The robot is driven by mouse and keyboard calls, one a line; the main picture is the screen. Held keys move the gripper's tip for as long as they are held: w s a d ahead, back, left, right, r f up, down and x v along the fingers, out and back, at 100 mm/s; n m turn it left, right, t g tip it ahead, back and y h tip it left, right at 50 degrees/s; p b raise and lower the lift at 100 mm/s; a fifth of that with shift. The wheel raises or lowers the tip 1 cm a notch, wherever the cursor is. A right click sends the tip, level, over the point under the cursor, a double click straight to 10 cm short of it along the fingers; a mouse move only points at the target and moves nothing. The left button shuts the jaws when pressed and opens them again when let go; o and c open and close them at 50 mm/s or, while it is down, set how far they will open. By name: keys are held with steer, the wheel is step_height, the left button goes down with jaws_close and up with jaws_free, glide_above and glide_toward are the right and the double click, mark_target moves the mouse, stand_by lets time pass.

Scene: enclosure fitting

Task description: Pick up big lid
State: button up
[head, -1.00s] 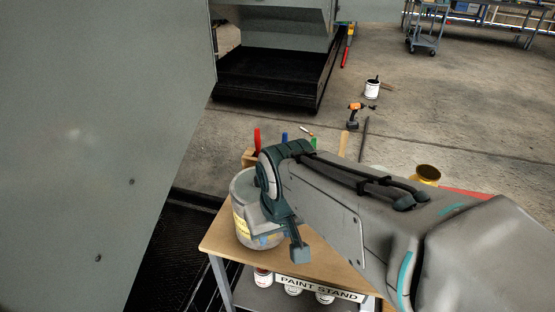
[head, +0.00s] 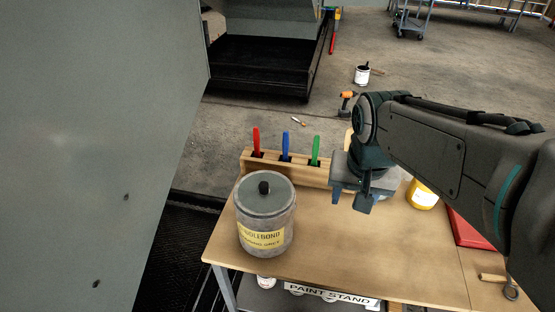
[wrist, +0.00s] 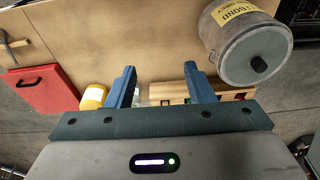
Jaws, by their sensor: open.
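The big lid (head: 265,193) is a round grey lid with a black knob. It sits on a large grey can (head: 265,232) with a yellow label, upright on the left of the wooden table. It also shows at the right of the wrist view (wrist: 258,62). My gripper (head: 361,198) is to the right of the can, above the table, pointing down. In the wrist view its two blue fingers (wrist: 163,88) are apart with nothing between them. The lid is outside the fingers, beyond the right one.
A wooden holder (head: 300,170) with red, blue and green handles stands behind the can. A yellow can (head: 422,195) and a red box (head: 468,230) are on the right of the table. The front middle of the tabletop is clear. A large grey panel (head: 90,140) is at the left.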

steer(key=w+a+r+m+g, duration=0.1)
steer(key=w+a+r+m, duration=0.15)
steer(key=w+a, duration=0.65)
steer(key=r+m+g+p, duration=0.1)
steer(key=m, duration=0.1)
glide_above(264, 184)
step_height(264, 184, down, 8)
steer(key=shift+s+a+f, duration=0.1)
steer(key=shift+a+f, duration=0.05)
steer(key=shift+f+p, duration=0.6)
steer(key=shift+f, duration=2.05)
steer(key=c, duration=0.9)
